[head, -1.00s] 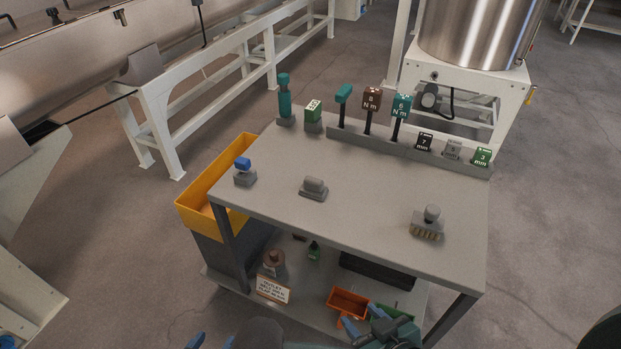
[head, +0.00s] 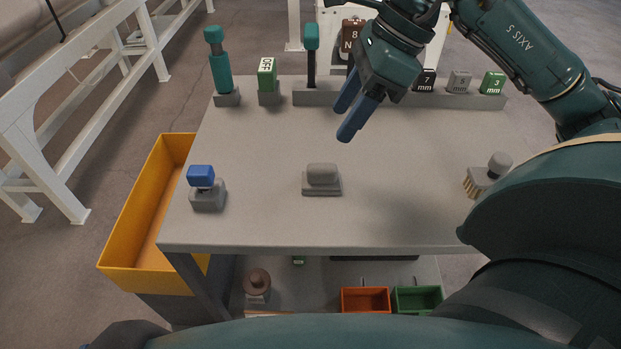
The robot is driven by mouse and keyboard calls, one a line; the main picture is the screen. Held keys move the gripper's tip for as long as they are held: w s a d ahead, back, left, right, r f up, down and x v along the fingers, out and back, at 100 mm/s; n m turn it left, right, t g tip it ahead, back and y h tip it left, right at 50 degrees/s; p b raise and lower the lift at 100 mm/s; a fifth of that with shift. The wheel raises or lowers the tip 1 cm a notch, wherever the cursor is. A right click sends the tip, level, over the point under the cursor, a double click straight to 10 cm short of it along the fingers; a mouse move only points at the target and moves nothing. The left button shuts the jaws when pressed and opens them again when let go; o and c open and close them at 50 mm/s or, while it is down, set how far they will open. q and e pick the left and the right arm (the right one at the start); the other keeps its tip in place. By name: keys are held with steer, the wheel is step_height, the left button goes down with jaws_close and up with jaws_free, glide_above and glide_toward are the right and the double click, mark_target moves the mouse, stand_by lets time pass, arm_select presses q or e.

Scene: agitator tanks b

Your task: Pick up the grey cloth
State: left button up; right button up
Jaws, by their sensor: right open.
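The grey cloth (head: 321,173) is a small rounded grey block resting on a flat grey holder (head: 322,189) in the middle of the table top. My right gripper (head: 347,120) hangs above the table, behind and slightly right of the cloth as pictured, apart from it. Its blue fingers point down and left, open and empty. My right arm covers the right side of the table and part of the tool row. My left gripper is not in view.
On the grey table (head: 262,150) stand a blue block on a holder (head: 201,176) at left and a brush (head: 487,176) at right. A row of upright tools and labelled blocks (head: 267,77) lines the back edge. A yellow bin (head: 128,240) is at the left.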

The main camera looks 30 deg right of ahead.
steer(key=d+f+h, duration=0.1)
steer(key=b, duration=0.1)
glide_above(323, 165)
steer(key=s+d, duration=0.1)
steer(key=d, duration=0.1)
steer(key=f, duration=0.5)
steer(key=shift+a+f, duration=0.25)
steer(key=shift+f, duration=0.05)
steer(key=b+x, duration=0.1)
steer(key=x, duration=0.4)
steer(key=shift+f, duration=0.45)
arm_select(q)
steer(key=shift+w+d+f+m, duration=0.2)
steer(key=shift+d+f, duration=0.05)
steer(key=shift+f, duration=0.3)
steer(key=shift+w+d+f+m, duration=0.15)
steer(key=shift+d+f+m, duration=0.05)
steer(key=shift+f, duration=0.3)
arm_select(e)
steer(key=shift+c, duration=0.3)
steer(key=c, duration=0.7)
steer(key=shift+o, duration=0.2)
steer(key=shift+r, duration=0.15)
